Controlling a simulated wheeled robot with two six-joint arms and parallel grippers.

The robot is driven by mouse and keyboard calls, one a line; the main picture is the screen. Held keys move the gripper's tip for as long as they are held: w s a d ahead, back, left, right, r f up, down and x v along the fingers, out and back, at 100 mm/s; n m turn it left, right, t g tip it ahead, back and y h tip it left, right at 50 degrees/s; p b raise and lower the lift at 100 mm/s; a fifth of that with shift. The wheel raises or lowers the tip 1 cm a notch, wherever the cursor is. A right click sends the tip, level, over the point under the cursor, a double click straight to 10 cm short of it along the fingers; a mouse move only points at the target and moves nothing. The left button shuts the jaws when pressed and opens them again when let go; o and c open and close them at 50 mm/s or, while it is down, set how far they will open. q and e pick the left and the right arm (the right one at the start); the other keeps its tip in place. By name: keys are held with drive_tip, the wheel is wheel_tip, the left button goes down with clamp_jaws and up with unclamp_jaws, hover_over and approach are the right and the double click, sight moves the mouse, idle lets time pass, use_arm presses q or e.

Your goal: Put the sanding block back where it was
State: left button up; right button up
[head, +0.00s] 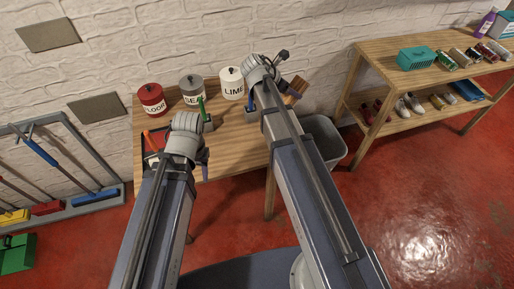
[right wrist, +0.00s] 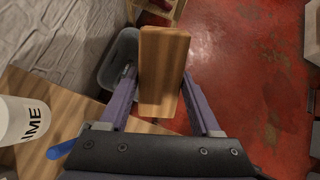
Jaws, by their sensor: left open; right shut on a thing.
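The sanding block, a plain wooden block (right wrist: 164,65), is between the fingers of my right gripper in the right wrist view. My right gripper (right wrist: 160,95) is shut on it. In the head view the block (head: 297,86) shows in part beside the right gripper (head: 287,94), at the right end of the wooden workbench (head: 232,155). The right arm hides part of the bench. My left gripper (head: 205,166) is open over the left part of the bench, beside a dark tray (head: 150,143) with a red item; its fingers are mostly hidden.
Red (head: 151,100), grey (head: 192,89) and white (head: 231,83) labelled canisters stand at the bench's back. A grey bin (head: 325,141) stands on the floor right of the bench. A wooden shelf (head: 380,70) with boxes, cans and shoes is further right. A tool rack (head: 85,190) is at left.

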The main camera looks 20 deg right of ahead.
drive_tip(key=s+a+f+m+g+y, duration=0.1)
drive_tip(key=s+a+f+m+y, duration=0.2)
drive_tip(key=a, duration=0.4)
drive_tip(key=s+a+f+m+g+y, duration=0.1)
drive_tip(key=s+a+f+y, duration=0.3)
drive_tip(key=a, duration=0.4)
drive_tip(key=shift+y, duration=0.7)
drive_tip(key=f+b, duration=0.2)
drive_tip(key=b, duration=0.1)
drive_tip(key=f+b, duration=0.3)
drive_tip(key=shift+d+f, duration=0.2)
drive_tip(key=shift+f, duration=0.05)
wheel_tip(320, 180, down, 4)
drive_tip(key=b, duration=0.4)
drive_tip(key=shift+r, duration=0.2)
drive_tip(key=shift+c, duration=0.6)
drive_tip(key=o, duration=1.3)
